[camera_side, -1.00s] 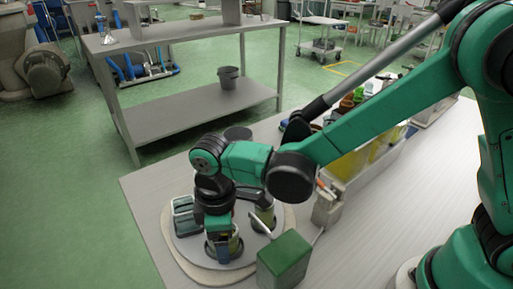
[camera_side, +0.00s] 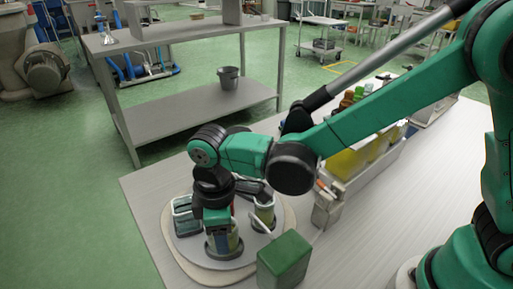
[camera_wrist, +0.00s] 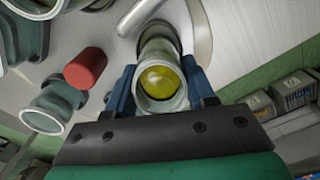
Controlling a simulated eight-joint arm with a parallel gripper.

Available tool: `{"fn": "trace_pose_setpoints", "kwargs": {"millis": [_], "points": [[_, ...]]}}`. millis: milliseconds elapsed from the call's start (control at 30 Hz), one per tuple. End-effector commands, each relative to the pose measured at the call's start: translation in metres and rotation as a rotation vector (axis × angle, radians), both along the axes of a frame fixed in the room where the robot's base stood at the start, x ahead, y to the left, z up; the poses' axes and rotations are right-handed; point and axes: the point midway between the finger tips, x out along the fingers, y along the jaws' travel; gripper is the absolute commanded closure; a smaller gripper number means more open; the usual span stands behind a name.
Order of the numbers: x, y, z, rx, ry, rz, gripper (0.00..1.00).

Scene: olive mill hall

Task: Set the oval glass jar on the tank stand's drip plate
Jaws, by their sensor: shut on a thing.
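In the wrist view a glass jar (camera_wrist: 160,82) with yellow-green contents sits between the two blue fingers of my gripper (camera_wrist: 160,93), its mouth towards the camera. My gripper is shut on it; I take it to be the oval glass jar. In the side view my gripper (camera_side: 222,236) is low over the front of a round grey plate (camera_side: 188,246). A jar shows there with a dark ring round its foot. I cannot tell whether the held jar's foot touches what is below. Which part is the drip plate is unclear.
A second yellowish jar (camera_side: 264,214) and a glass container (camera_side: 184,218) stand on the round plate. A green box (camera_side: 284,260) is close at the right. In the wrist view a red cylinder (camera_wrist: 85,67) and a waisted glass vessel (camera_wrist: 55,105) lie left of the held jar.

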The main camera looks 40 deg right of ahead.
Motion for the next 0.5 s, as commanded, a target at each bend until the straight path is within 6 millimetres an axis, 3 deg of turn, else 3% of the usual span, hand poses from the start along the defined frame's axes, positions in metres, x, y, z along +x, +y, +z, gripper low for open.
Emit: {"fn": "trace_pose_setpoints", "kwargs": {"millis": [500], "points": [[0.0,0.0,0.049,0.0,0.0,0.0,0.85]]}}
